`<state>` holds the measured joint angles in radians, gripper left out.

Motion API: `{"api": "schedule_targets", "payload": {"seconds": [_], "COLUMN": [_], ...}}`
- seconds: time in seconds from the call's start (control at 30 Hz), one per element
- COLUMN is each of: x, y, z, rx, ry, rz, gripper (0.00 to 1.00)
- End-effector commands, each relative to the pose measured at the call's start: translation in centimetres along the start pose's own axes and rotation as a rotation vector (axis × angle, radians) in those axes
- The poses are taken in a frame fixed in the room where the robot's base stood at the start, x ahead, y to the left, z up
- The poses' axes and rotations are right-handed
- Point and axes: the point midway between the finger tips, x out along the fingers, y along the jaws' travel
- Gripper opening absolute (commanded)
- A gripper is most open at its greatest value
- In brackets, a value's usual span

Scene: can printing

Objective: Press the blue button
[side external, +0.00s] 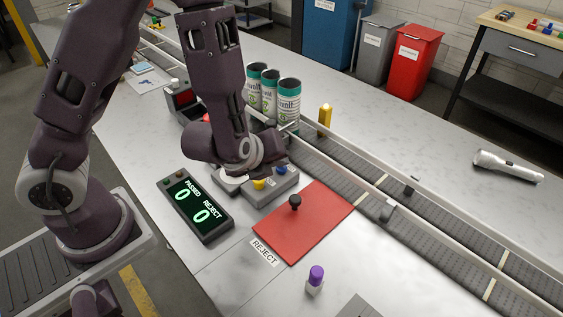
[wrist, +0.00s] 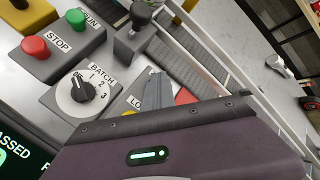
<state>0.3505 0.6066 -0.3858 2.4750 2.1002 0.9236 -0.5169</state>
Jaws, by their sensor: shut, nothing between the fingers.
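The blue button (side external: 281,169) sits at the right end of a small grey control box (side external: 272,190), beside a yellow button (side external: 258,184). My gripper shows in the wrist view (wrist: 156,78), with its grey fingers together and nothing between them. In the side external view my wrist is low over the control boxes, just behind and left of the blue button. The fingers are mostly hidden there, so I cannot tell if they touch it. In the wrist view my fingers and hand hide the blue button.
A BATCH dial box (wrist: 82,91) and red STOP button (wrist: 35,46) stand close by. A counter display (side external: 195,205), red REJECT mat (side external: 318,225) with a black-knobbed stamp (side external: 295,202), white-green cans (side external: 289,100) and the conveyor (side external: 440,220) surround the boxes.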

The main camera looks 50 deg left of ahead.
Motion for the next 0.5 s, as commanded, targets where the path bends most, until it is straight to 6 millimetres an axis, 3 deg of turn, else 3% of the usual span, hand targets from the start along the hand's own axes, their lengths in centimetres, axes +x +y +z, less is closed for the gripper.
{"api": "schedule_targets", "payload": {"seconds": [0.5], "x": [-1.7], "y": [-1.2], "z": [1.2], "rx": [-0.001], "ry": [0.0], "rz": [0.0], "gripper": [0.0]}}
